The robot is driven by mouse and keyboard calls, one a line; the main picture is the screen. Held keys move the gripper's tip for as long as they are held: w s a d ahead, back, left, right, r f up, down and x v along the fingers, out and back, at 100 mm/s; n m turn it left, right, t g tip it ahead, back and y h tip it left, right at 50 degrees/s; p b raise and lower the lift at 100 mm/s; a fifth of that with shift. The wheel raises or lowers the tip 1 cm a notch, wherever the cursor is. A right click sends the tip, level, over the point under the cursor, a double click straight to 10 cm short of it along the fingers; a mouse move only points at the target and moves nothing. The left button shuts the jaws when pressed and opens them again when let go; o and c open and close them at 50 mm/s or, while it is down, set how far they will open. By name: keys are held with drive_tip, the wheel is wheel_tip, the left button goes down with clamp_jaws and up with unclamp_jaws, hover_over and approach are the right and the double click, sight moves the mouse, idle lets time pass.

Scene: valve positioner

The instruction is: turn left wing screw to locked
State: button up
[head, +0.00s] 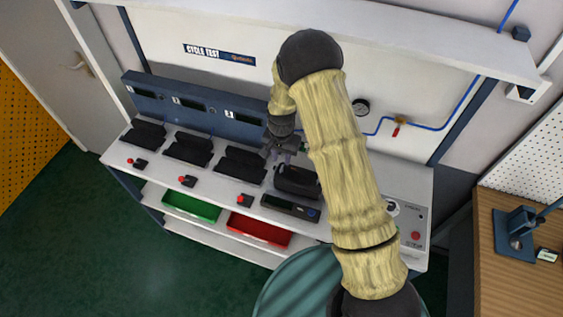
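My gripper (278,155) hangs above the back part of the white bench, at the end of my pale, ridged arm. It is beside and a little above a dark, box-like device (298,181), which may be the valve positioner. The gripper is small and dark here, so I cannot tell whether its fingers are open or shut. I cannot make out any wing screw. My gripper and arm cover part of the area around the device.
Several black cradles, including one left of my gripper (240,166), line the white bench (225,185). A flat dark unit (290,207) lies in front. A control panel (408,220) is at right. A green bin (191,206) and red bin (258,230) sit below.

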sight(281, 167)
drive_tip(key=shift+f+p, duration=0.7)
drive_tip(key=shift+f, duration=1.7)
clamp_jaws()
